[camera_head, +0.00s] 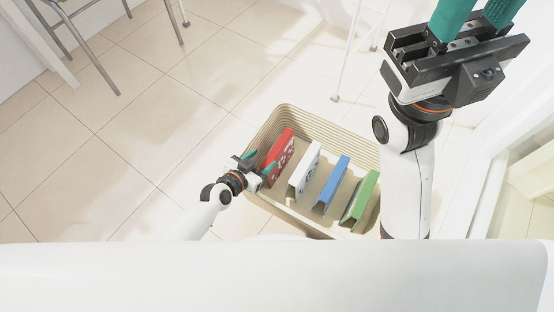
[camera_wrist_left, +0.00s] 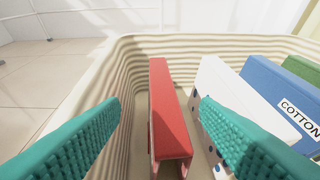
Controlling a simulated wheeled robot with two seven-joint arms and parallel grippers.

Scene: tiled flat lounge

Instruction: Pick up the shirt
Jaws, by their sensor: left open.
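A folded red shirt (camera_head: 277,152) with white marks stands on edge at the left end of the beige basket (camera_head: 367,152). In the left wrist view the red shirt (camera_wrist_left: 165,110) shows its top edge between my teal fingers. My left gripper (camera_head: 262,168) is open at the basket's left side, one finger to each side of the red shirt; contact cannot be told. Folded white (camera_head: 305,168), blue (camera_head: 332,183) and green (camera_head: 359,198) shirts stand in a row to its right. My right gripper (camera_head: 480,12) points up at the top right, its fingertips cut off by the frame.
The basket's ribbed wall (camera_wrist_left: 125,85) is close to my left finger in the left wrist view. The white shirt (camera_wrist_left: 225,95) is close to the other finger. Metal chair legs (camera_head: 85,45) stand at the upper left. Tiled floor left of the basket is clear.

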